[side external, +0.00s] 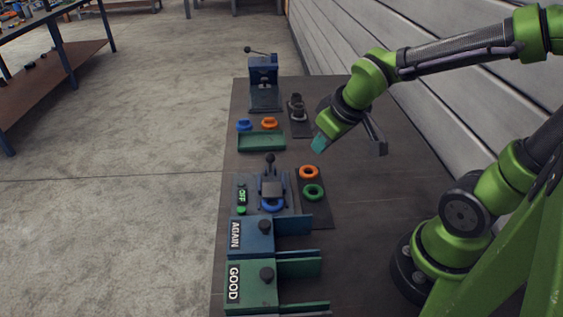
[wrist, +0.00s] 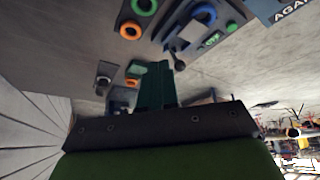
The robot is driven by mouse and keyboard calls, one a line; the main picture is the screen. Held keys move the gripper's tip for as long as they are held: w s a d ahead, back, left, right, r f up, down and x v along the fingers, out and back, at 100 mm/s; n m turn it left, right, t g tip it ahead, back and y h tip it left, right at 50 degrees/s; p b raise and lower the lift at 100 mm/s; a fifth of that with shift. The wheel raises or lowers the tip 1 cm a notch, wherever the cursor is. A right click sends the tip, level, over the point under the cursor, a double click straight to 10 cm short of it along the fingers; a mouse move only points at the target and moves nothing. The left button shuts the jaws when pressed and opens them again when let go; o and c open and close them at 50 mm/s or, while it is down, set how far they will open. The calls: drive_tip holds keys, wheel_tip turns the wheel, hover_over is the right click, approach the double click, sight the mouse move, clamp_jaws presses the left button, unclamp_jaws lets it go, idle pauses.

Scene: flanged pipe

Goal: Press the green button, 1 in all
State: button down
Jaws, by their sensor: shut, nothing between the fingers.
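The green button (side external: 241,209) is small and round. It sits just below the OFF label (side external: 242,196) on the grey station plate near the table's left edge. In the wrist view it shows as a small green spot (wrist: 232,27) beside the label, at upper right. My gripper (side external: 319,145) is shut and empty, with teal fingers. It is raised above the table, up and to the right of the button and well apart from it. Its dark green fingers (wrist: 153,70) also show in the wrist view.
A lever device with a blue ring (side external: 272,206) stands right beside the button. Orange (side external: 309,172) and green (side external: 313,192) rings lie on a dark plate. AGAIN (side external: 250,237) and GOOD (side external: 250,284) boxes stand in front. A green tray (side external: 262,141) and a blue press (side external: 264,75) are behind.

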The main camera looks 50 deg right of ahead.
drive_tip(key=w+a+f+n, duration=0.2)
drive_tip(key=w+f+n, duration=0.2)
drive_tip(key=w+n, duration=0.1)
drive_tip(key=n+t+y, duration=0.3)
drive_tip(key=n+y, duration=0.2)
drive_tip(key=n, duration=0.5)
hover_over(245, 210)
drive_tip(key=shift+r, duration=0.25)
drive_tip(key=shift+f, duration=0.15)
drive_tip(key=shift+f, duration=4.3)
drive_tip(key=shift+f, duration=0.4)
